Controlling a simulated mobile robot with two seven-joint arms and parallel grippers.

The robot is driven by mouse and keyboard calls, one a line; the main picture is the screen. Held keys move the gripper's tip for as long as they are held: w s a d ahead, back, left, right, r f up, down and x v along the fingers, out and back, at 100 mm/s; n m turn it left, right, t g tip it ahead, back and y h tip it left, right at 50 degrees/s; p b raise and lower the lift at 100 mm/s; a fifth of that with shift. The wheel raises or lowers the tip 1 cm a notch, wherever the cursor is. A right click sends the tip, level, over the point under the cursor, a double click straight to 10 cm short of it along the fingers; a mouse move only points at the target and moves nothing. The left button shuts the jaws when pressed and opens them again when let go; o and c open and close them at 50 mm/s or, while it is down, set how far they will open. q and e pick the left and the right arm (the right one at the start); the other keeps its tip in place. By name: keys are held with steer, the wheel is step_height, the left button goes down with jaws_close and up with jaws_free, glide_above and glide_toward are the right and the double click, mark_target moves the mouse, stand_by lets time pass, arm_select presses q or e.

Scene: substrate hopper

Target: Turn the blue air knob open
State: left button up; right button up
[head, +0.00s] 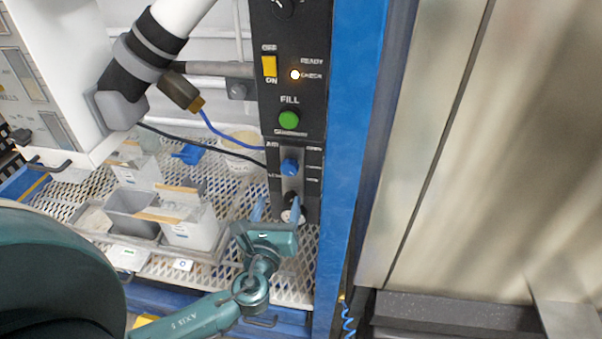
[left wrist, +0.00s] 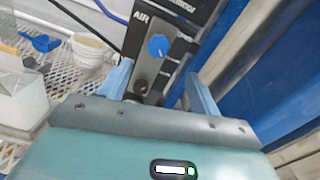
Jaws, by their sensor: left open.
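The blue air knob (head: 290,167) sits on a grey plate on the black control panel (head: 284,98), below the green FILL button. In the left wrist view the knob (left wrist: 158,46) shows a pale pointer line, beside the printed word AIR. My left gripper (head: 277,207) is open, its two blue fingers apart and empty, just below the knob. In the left wrist view the fingers (left wrist: 159,82) point toward the panel, with the knob beyond the gap between them. They do not appear to touch it. A dark lower knob (head: 292,199) is partly hidden behind a finger.
A blue post (head: 352,130) stands close on the panel's right. Grey bins (head: 133,212) with cards stand on the white mesh deck at left, near a white tub (head: 243,150) and a blue scoop (head: 188,154).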

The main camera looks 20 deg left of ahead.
mark_target(288, 170)
arm_select(q)
steer(key=x, duration=1.2)
steer(key=shift+w+a, duration=0.15)
steer(key=shift+w, duration=0.2)
steer(key=c, duration=1)
